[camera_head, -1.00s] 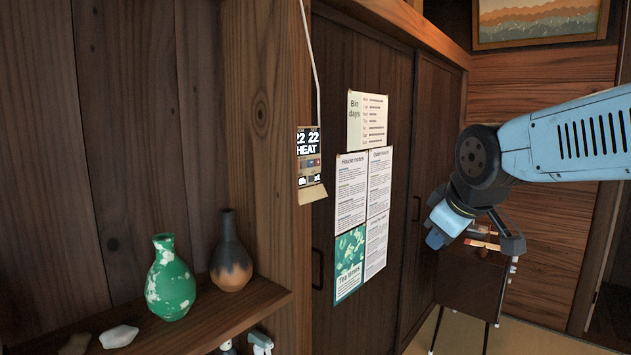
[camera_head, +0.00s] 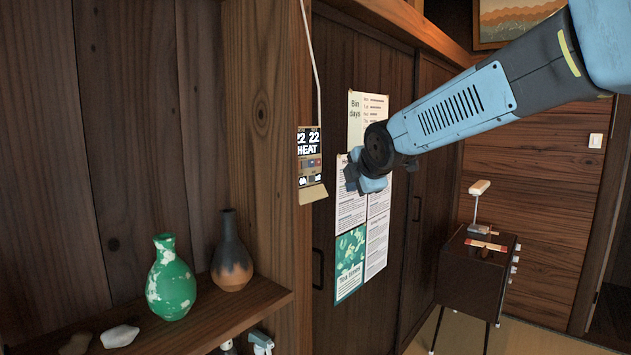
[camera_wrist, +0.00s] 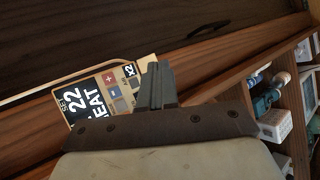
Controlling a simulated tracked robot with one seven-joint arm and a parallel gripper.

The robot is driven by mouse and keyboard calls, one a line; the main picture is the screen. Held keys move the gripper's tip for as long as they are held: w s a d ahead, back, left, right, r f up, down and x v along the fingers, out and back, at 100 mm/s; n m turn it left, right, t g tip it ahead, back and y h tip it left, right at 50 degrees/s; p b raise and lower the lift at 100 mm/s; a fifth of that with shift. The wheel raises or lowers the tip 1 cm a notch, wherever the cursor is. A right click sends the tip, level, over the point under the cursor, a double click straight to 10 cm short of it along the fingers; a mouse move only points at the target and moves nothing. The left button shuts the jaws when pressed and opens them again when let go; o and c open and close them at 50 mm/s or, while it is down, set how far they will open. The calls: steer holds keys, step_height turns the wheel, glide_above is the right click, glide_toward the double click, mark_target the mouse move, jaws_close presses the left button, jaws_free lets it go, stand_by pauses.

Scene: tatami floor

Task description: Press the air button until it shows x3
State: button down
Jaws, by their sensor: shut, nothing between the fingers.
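The wall control panel (camera_head: 309,158) hangs on the wooden post and reads 22 and HEAT. In the wrist view the panel (camera_wrist: 88,104) is tilted and shows SET 22, HEAT, a red plus button (camera_wrist: 109,79), a blue minus button (camera_wrist: 115,93) and a small x2 (camera_wrist: 130,70) at its edge. I cannot make out which button is labelled air. My gripper (camera_wrist: 158,86) is shut and empty, its fingers over the button end of the panel and hiding part of it. In the head view my wrist is just right of the panel; contact cannot be told.
A shelf (camera_head: 215,320) at lower left holds a green vase (camera_head: 170,285), a dark bottle (camera_head: 231,262) and pale stones (camera_head: 119,337). Paper notices (camera_head: 378,215) hang behind my wrist. A dark cabinet (camera_head: 470,280) stands at the back right. A cord (camera_head: 311,60) runs up from the panel.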

mark_target(312, 179)
steer(key=shift+a, duration=0.1)
steer(key=shift+w+a, duration=0.9)
steer(key=shift+a, duration=0.2)
steer(key=shift+w+a, duration=0.85)
steer(key=shift+a, duration=0.25)
steer(key=shift+w+a, duration=0.9)
steer(key=shift+a, duration=0.3)
steer(key=shift+w, duration=0.1)
steer(key=shift+w+a, duration=0.25)
steer(key=shift+a, duration=0.05)
steer(key=shift+w+a, duration=0.2)
steer(key=shift+a, duration=0.1)
stand_by(0.4)
stand_by(0.3)
steer(key=shift+s+d, duration=0.5)
steer(key=shift+d, duration=0.1)
steer(key=shift+d, duration=0.1)
